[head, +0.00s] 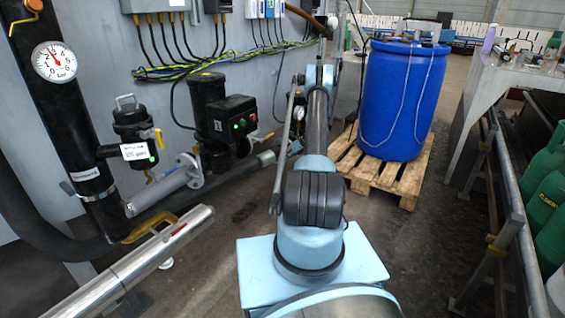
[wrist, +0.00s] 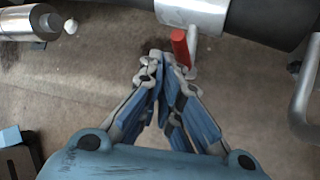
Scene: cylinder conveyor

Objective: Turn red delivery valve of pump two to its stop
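A red valve handle (wrist: 180,48) shows at the top centre of the wrist view, a short bar beside a light metal pipe section (wrist: 190,12). My gripper (wrist: 161,62) is in the middle of the wrist view, its two fingers converging so that the tips meet. Nothing shows between the fingers. The tips lie just below and left of the red handle in the picture; whether they touch it I cannot tell. In the head view my arm hides the gripper, and I cannot make out the red handle. A dark pump (head: 212,120) with a black control box stands by the wall there.
A blue drum (head: 400,100) stands on a wooden pallet (head: 395,180) right of my arm. A pressure gauge (head: 54,62), yellow handles and pipes are at left. A metal rail and green cylinders (head: 545,190) line the right. A curved grey bar (wrist: 303,105) is right of my gripper.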

